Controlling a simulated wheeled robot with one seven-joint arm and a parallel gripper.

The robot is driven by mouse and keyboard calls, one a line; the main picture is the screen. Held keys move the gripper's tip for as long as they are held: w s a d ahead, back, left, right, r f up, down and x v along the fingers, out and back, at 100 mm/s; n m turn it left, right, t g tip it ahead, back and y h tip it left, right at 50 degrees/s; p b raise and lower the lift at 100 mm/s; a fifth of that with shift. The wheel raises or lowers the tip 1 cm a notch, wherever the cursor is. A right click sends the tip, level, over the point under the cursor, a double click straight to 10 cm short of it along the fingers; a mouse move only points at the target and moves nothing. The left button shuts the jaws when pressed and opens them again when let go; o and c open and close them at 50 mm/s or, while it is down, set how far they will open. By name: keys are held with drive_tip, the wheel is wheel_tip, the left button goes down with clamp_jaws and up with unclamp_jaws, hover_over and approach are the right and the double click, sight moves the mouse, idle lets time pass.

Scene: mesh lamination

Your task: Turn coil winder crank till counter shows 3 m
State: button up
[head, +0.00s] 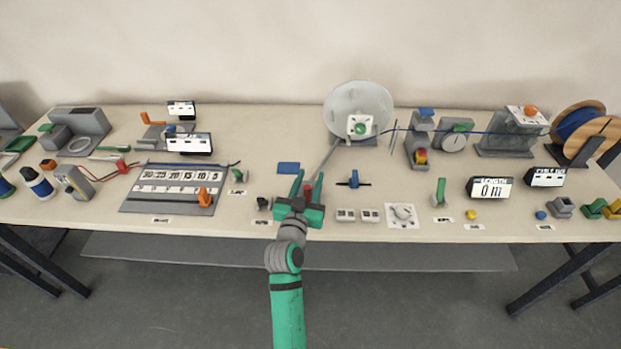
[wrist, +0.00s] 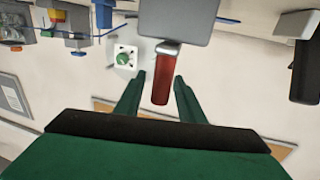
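The coil winder is a pale round disc (head: 350,97) at the back of the bench, with a green knob on a white plate (head: 360,126) at its hub. A grey crank arm (head: 327,158) slopes toward me and ends near my gripper in a red handle (head: 309,188). In the wrist view the red handle (wrist: 165,78) shows between the finger lines, below a grey block. My gripper (head: 308,183) is open, its two green fingers apart on either side of the handle; contact cannot be told. The length counter (head: 491,188) reads 0 m.
A blue cable (head: 470,131) runs from the winder through guide blocks to a wooden spool (head: 585,125) at right. A ruled board (head: 172,188) lies at left. A small blue-handled tool (head: 353,180) and white blocks (head: 357,215) lie right of my gripper.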

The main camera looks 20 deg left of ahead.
drive_tip(key=shift+w, duration=0.4)
drive_tip(key=shift+c, duration=0.4)
clamp_jaws()
drive_tip(key=shift+s+a+m+h, duration=0.15)
drive_tip(key=shift+m+h, duration=0.35)
drive_tip(key=shift+h, duration=0.3)
